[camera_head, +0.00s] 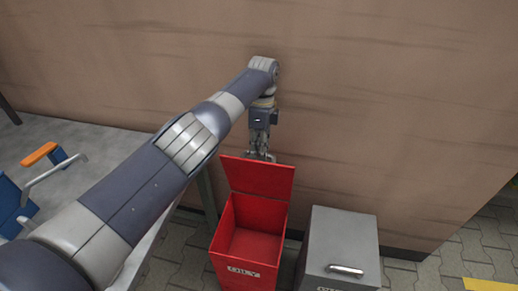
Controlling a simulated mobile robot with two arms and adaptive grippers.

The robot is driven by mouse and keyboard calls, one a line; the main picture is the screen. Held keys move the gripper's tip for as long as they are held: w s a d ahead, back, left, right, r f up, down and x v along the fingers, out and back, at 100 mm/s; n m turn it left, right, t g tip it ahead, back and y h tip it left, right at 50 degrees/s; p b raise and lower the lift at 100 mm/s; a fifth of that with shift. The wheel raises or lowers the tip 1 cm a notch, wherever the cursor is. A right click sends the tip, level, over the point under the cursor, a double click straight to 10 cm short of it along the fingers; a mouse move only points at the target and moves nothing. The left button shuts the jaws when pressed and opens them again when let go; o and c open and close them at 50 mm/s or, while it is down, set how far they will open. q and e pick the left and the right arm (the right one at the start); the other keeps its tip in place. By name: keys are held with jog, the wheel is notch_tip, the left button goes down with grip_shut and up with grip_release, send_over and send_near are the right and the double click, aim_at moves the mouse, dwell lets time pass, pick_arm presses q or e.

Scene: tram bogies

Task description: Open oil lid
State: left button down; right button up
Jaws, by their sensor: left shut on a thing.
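A red bin (247,270) with a white label on its front stands on the floor by the wall. Its red lid (259,178) is raised, standing up at the back edge, and the inside looks empty. The label is too small to read with certainty. My left gripper (260,156) points down at the top edge of the raised lid and is shut on it. The fingertips are partly hidden behind the lid. My right gripper is not in view.
A grey bin (343,238) with a shut lid and a handle stands right of the red one. A brown wall (390,100) rises close behind. A grey table (100,150) with blue and orange items is at left. Paved floor with yellow marking lies at right.

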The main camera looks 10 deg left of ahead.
pick_arm(q)
jog(key=shift+s+f, duration=0.15)
jog(key=shift+f, duration=0.35)
jog(key=c, duration=1.7)
grip_release()
jog(key=shift+o, duration=0.7)
jog(key=shift+w+f, duration=0.1)
jog(key=shift+w, duration=0.2)
jog(key=shift+s+r, duration=0.1)
jog(key=shift+r, duration=0.3)
notch_tip(320, 180, up, 10)
jog(key=shift+f, duration=0.25)
